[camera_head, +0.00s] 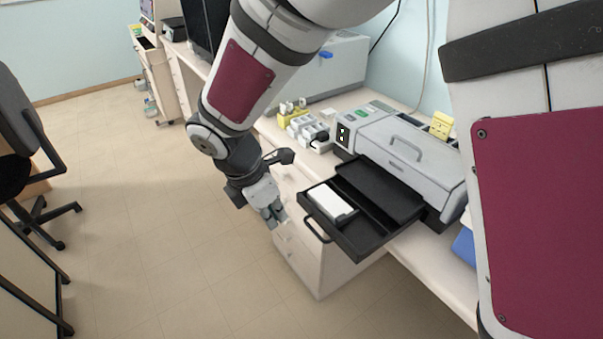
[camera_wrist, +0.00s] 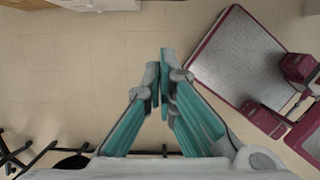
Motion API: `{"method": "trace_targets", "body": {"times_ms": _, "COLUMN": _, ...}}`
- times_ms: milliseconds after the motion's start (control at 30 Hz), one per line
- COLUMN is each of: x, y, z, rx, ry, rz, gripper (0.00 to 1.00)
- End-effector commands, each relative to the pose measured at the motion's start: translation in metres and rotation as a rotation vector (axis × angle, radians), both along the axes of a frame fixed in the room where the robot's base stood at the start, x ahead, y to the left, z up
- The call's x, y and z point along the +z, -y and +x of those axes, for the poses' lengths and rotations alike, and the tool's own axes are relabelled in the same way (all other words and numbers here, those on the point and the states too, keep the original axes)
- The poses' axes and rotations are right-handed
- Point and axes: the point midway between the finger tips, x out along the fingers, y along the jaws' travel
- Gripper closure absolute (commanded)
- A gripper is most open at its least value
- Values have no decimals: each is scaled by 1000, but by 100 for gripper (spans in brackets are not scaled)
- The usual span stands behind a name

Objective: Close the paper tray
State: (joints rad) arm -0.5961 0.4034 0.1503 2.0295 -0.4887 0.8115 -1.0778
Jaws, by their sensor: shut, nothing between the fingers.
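The paper tray (camera_head: 375,243) is black and is pulled far out of the grey slide-staining machine (camera_head: 415,150). It juts past the front edge of the counter. A white stack (camera_head: 331,203) lies in its left front part. A black loop handle (camera_head: 316,230) is on its front side. My gripper (camera_head: 274,220) is shut and empty. It hangs beside the tray's front, to the left of the handle in the head view, and appears apart from it. In the wrist view my fingers (camera_wrist: 164,85) are together over floor, and the tray does not show there.
Small white and yellow containers (camera_head: 305,125) stand on the counter left of the machine. A blue object (camera_head: 464,245) sits by the counter's right part. White drawers (camera_head: 300,250) are below the tray. A chair (camera_head: 25,150) stands far left. The floor between is clear.

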Motion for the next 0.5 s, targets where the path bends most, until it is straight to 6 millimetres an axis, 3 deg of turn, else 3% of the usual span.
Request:
{"method": "trace_targets", "body": {"times_ms": 267, "x": -28, "y": 5, "z": 3, "rx": 12, "ry": -6, "rz": -7, "gripper": 100}}
{"method": "trace_targets", "body": {"times_ms": 500, "x": -73, "y": 17, "z": 10, "rx": 10, "ry": -7, "rz": -8, "gripper": 100}}
